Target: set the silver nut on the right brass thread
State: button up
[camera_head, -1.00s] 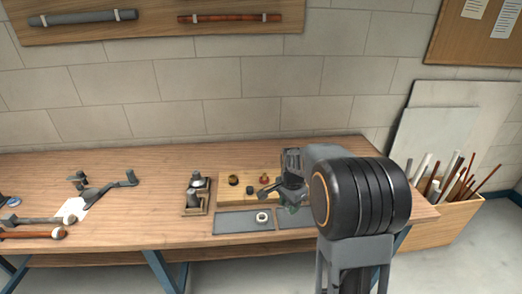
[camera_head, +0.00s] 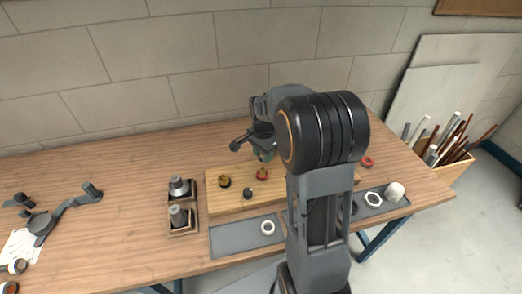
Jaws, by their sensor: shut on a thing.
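My gripper (camera_head: 263,152) points down above the back of the wooden board (camera_head: 232,204). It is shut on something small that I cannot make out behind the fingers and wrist. Below it a reddish brass fitting (camera_head: 262,174) stands on the board. A darker brass fitting (camera_head: 224,181) stands to its left, with a small dark peg (camera_head: 249,193) between them and nearer the front. My arm hides the board's right part, so I cannot tell which threads are there. A pale hex nut (camera_head: 373,199) lies on the right grey mat; I cannot tell whether it is the silver nut.
A pale ring (camera_head: 267,227) lies on the left grey mat (camera_head: 232,240). A wooden holder (camera_head: 184,232) with two grey fittings stands left of the board. A white cylinder (camera_head: 395,191) and a red ring (camera_head: 367,161) are at the right. Tools lie far left.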

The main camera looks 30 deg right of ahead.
aim_at(262, 169)
jog(key=shift+f, duration=0.15)
jog(key=shift+a+f+b, duration=0.1)
jog(key=shift+f+b, duration=2.35)
jog(key=shift+f, duration=0.75)
jog(key=m, duration=0.5)
jog(key=shift+f+m, duration=0.2)
jog(key=shift+m, duration=0.1)
jog(key=o, duration=1.6)
jog(key=shift+r, duration=0.15)
